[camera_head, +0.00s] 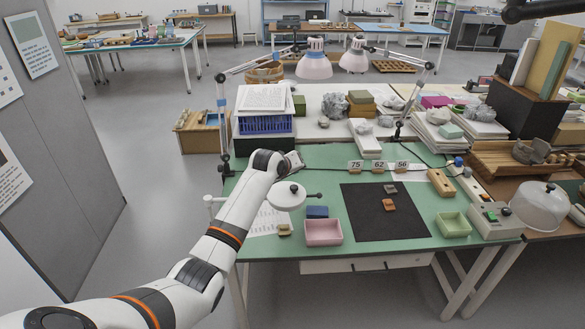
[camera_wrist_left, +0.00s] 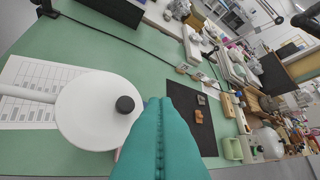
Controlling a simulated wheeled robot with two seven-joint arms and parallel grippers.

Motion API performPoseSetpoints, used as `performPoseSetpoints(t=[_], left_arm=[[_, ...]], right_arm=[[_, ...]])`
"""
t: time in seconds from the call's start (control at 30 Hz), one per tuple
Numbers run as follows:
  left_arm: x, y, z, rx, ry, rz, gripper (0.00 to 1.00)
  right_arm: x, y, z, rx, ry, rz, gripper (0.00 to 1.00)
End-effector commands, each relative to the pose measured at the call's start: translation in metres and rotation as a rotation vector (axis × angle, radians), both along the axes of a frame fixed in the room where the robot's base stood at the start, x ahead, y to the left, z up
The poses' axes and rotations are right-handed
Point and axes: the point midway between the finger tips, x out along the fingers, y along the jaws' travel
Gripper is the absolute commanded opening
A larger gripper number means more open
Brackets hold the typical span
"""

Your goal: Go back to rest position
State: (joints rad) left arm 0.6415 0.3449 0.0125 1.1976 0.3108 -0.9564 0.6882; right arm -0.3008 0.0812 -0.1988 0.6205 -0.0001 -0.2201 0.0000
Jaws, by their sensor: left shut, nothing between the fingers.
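My left arm reaches in from the left over the green-topped table (camera_head: 300,241), and its gripper (camera_head: 293,160) is near the table's back left, partly hidden by the wrist. In the left wrist view the teal fingers of my left gripper (camera_wrist_left: 160,103) are pressed together with nothing between them. An orange-brown sherd (camera_head: 389,204) and a darker sherd (camera_head: 390,188) lie apart on the black mat (camera_head: 365,225). Both also show in the wrist view, the orange one (camera_wrist_left: 198,115) nearer. My right gripper is not seen.
A round white disc (camera_head: 286,200) on a stand is close beside my left forearm; in the wrist view the disc (camera_wrist_left: 75,120) is left of the fingers. A pink tray (camera_head: 323,233), a blue block (camera_head: 317,211) and a green tray (camera_head: 453,224) stand on the table. A lamp arm (camera_head: 222,110) rises behind.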

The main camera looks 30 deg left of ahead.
Motion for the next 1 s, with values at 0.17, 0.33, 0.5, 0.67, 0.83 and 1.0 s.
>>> performPoseSetpoints(t=[0.17,0.33,0.5,0.67,0.83,1.0], left_arm=[[-0.013,-0.008,0.016,0.000,-0.003,0.000,0.00],[-0.021,-0.012,0.025,-0.001,-0.002,0.002,0.00],[-0.023,-0.014,0.027,-0.001,0.001,0.002,0.00],[-0.025,-0.016,0.007,0.010,0.021,-0.008,0.00],[-0.047,-0.026,-0.086,0.073,0.122,-0.062,0.00],[-0.096,-0.043,-0.207,0.164,0.254,-0.158,0.00]], right_arm=[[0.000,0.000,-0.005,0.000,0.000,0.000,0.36],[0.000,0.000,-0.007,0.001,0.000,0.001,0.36],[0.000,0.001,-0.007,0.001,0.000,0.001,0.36],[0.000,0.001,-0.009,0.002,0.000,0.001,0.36],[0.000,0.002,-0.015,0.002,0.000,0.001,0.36],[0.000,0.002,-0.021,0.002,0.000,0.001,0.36]])
